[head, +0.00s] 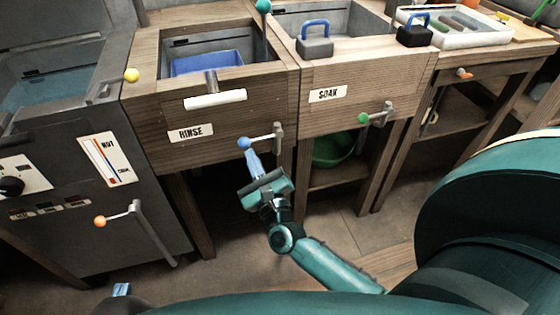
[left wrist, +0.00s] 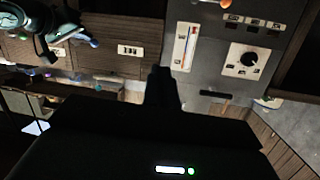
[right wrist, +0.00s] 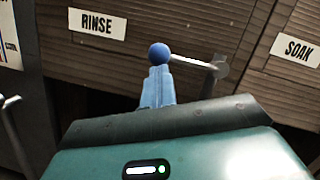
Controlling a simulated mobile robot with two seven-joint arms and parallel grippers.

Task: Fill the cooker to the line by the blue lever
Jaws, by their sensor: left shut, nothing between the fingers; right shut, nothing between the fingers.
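The cooker (head: 50,88) is the dark metal tank at the left, with bluish liquid inside; I cannot make out its fill line. The blue lever (head: 243,143) is a blue ball on a metal rod from a bracket on the RINSE vat's front. My right gripper (head: 250,157) is shut and empty, its blue fingertips right at the ball. In the right wrist view the ball (right wrist: 159,53) sits just beyond the fingertips; I cannot tell if they touch. My left gripper (left wrist: 160,78) shows as a dark, shut finger shape in the left wrist view, facing the cooker's front panel.
The RINSE vat (head: 172,137) holds a blue tray (head: 205,63). The SOAK vat (head: 360,88) has a green lever (head: 364,117). An orange-knobbed lever (head: 100,221) is on the cooker's front. A green bowl (head: 332,148) is under the SOAK vat.

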